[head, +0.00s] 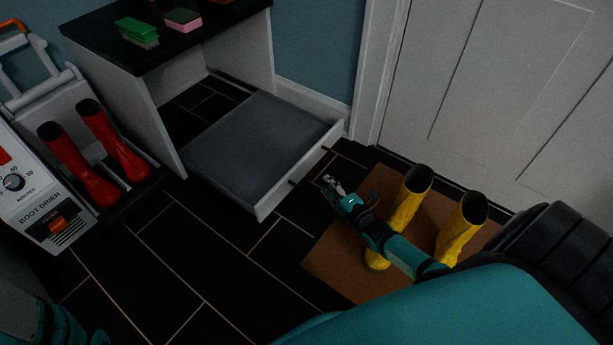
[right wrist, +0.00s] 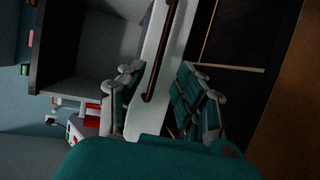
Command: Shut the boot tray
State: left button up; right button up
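The boot tray (head: 250,150) is a wide grey tray with a white front, pulled out from under the bench (head: 165,120) onto the dark floor. Its dark bar handle (head: 309,165) runs along the outside of the front. My right gripper (head: 329,182) is open and empty, just in front of the tray front near the handle. In the right wrist view the handle (right wrist: 161,50) and white front (right wrist: 152,55) lie between and beyond the open fingers (right wrist: 162,85); I see no grip on the handle. My left gripper is out of view; only part of my left arm shows at the lower left.
Yellow boots (head: 456,232) stand on a brown mat (head: 325,255) beside my right arm. Red boots (head: 113,145) are on the boot drier (head: 40,205) at the left. A green brush (head: 138,32) and pink sponge (head: 183,20) lie on the bench. A white door (head: 480,90) stands behind.

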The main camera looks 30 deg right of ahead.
aim_at(314, 168)
jog(key=w+b, duration=0.1)
jog(key=w, duration=0.2)
jog(key=w+f+b, duration=0.1)
jog(key=w+b, duration=0.1)
jog(key=w, duration=0.1)
jog(key=w+f+b, duration=0.1)
jog(key=w+b, duration=0.1)
jog(key=shift+w, duration=0.4)
jog(key=shift+w+b, duration=0.3)
jog(key=shift+b, duration=0.05)
jog(key=shift+r, duration=0.1)
grip_shut()
